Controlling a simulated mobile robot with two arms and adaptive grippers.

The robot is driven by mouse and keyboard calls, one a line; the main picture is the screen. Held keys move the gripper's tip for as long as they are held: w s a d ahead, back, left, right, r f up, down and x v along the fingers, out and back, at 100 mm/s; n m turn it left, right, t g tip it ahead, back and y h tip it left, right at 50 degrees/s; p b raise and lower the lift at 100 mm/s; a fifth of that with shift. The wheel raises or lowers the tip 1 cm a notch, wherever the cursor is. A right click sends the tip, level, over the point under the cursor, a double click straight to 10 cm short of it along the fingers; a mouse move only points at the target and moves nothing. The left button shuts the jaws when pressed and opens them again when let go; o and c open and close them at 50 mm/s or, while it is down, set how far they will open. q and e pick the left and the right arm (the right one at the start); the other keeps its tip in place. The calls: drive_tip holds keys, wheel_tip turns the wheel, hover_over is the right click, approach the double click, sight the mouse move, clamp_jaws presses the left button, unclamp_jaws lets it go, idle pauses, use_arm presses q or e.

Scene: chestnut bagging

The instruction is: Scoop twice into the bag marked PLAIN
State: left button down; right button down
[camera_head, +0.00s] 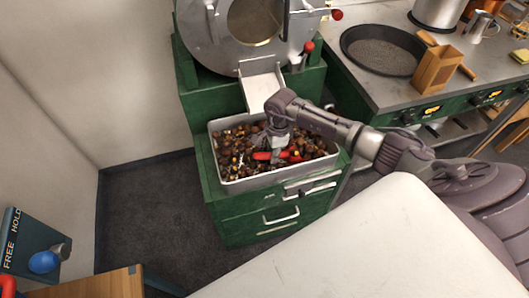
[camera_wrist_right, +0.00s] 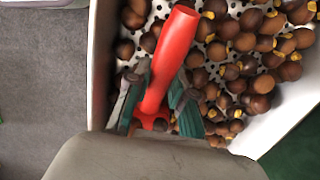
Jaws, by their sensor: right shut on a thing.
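A pale metal tray (camera_head: 225,184) full of chestnuts (camera_head: 234,150) sits on a green cabinet. My right gripper (camera_head: 279,151) reaches down into the tray and is shut on the red handle of the scoop (camera_head: 262,156). In the right wrist view, the red handle (camera_wrist_right: 172,58) stands between the two fingers (camera_wrist_right: 157,105), with chestnuts (camera_wrist_right: 240,60) around it. The scoop's bowl is hidden, so I cannot tell what it holds. No bag marked PLAIN is in view. My left gripper is not in view.
A metal chute (camera_head: 262,88) from the round roaster drum (camera_head: 222,38) slopes down to the tray's back edge. A pale worktop (camera_head: 370,250) in front is clear.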

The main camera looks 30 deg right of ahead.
drive_tip(key=shift+s+d, duration=0.1)
drive_tip(key=shift+d, duration=0.4)
drive_tip(key=shift+a+r+h+p, duration=0.15)
drive_tip(key=shift+r+h+p, duration=0.45)
drive_tip(key=shift+h, duration=0.3)
drive_tip(key=shift+r+g+h, duration=0.3)
drive_tip(key=shift+h, duration=0.6)
drive_tip(key=shift+w+a+r+p, duration=0.1)
drive_tip(key=shift+a+r+p, duration=0.4)
drive_tip(key=shift+r, duration=0.3)
drive_tip(key=shift+w+a+r+p, duration=0.1)
drive_tip(key=shift+a+r+p, duration=0.25)
drive_tip(key=shift+r+p, duration=0.4)
drive_tip(key=shift+w+a+r+p, duration=0.1)
drive_tip(key=shift+a+r+p, duration=0.35)
drive_tip(key=shift+r, duration=0.45)
